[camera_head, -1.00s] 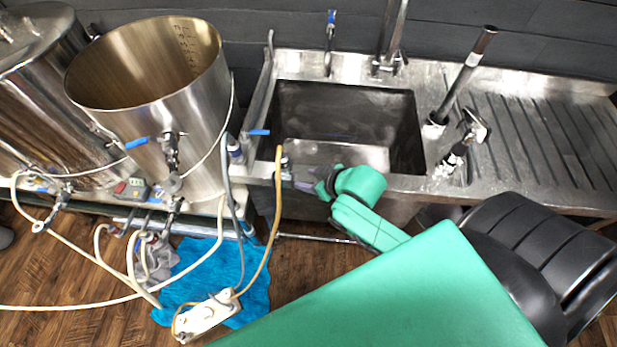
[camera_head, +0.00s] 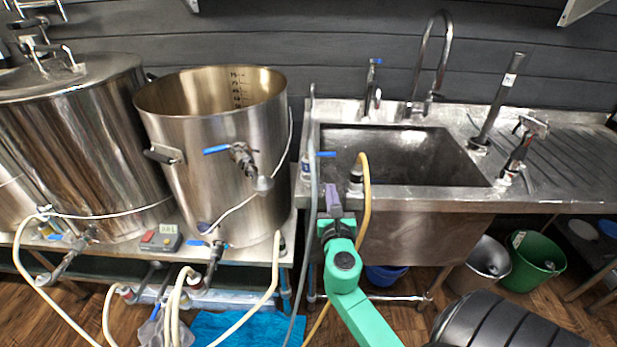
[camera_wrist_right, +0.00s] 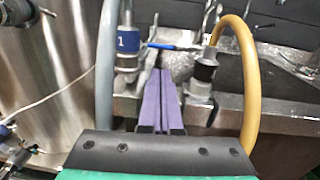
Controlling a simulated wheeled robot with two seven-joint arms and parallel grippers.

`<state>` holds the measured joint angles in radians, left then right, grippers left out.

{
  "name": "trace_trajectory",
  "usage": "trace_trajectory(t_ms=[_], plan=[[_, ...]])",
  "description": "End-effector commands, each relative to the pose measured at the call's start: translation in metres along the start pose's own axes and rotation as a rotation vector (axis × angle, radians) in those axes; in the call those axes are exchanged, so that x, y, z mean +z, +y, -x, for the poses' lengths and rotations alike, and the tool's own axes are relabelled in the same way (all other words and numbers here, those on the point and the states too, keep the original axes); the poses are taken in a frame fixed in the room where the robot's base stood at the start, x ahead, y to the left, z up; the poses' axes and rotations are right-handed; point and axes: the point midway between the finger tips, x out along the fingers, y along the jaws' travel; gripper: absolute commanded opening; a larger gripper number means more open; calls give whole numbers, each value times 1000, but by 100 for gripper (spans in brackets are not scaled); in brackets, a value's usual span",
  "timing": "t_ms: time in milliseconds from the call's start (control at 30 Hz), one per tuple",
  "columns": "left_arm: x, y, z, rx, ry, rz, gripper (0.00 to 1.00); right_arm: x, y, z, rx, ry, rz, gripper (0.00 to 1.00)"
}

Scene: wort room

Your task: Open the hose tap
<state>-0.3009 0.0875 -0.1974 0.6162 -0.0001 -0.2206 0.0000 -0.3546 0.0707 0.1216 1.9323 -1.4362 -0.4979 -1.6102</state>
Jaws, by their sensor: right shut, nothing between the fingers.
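The hose tap (camera_head: 307,167) stands on the sink's front left corner, at the grey hose. Its blue lever (camera_head: 326,154) points right, roughly level, towards the yellow hose's fitting. In the right wrist view the tap body (camera_wrist_right: 127,42) carries a blue band marked 1, and its lever (camera_wrist_right: 174,46) runs across just beyond my fingertips. My right gripper (camera_head: 332,188) is shut and empty, with its purple fingers side by side in front of the sink rim. In the wrist view the fingertips (camera_wrist_right: 160,72) appear just below the lever; I cannot tell whether they touch it. My left gripper is out of view.
The grey hose (camera_wrist_right: 105,65) and yellow hose (camera_wrist_right: 250,75) flank my right gripper closely. A steel kettle (camera_head: 215,150) stands left of the sink (camera_head: 415,200). A black lidded bin (camera_head: 510,325) stands at the lower right, with a green bucket (camera_head: 535,262) behind.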

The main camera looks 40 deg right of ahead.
Motion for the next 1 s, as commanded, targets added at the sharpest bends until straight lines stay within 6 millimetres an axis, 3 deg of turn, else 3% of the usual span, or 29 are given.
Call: trace_trajectory(t_ms=[200,600,1000], plan=[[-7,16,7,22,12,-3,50,4,0,-42,-1,-1,-5,0],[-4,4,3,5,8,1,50,2,0,-122,-1,0,-8,0],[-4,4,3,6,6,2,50,2,0,-132,-1,1,-8,0]])
